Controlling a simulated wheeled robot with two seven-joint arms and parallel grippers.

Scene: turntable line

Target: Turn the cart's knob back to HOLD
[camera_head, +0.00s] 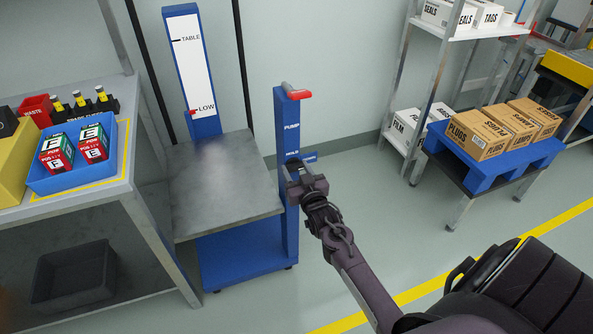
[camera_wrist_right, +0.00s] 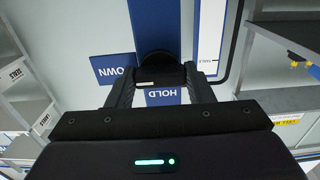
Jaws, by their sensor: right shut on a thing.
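The blue cart has a control post (camera_head: 288,130) with PUMP and HOLD labels and a red handle (camera_head: 298,94) on top. My right gripper (camera_head: 303,179) is at the post just below HOLD, shut on the dark knob, which it mostly hides in the head view. In the right wrist view the black knob (camera_wrist_right: 160,70) sits between my fingertips (camera_wrist_right: 160,82). The HOLD label (camera_wrist_right: 166,97) and the DOWN plate (camera_wrist_right: 113,69) appear upside down there. I cannot tell which label the knob points to. My left gripper is not in view.
The cart's grey platform (camera_head: 225,185) is empty; its mast scale (camera_head: 190,60) has a red pointer (camera_head: 191,113) at LOW. A bench at left carries a blue tray (camera_head: 45,183) with red-green boxes. A blue pallet (camera_head: 475,173) with cartons stands at right. Floor between is clear.

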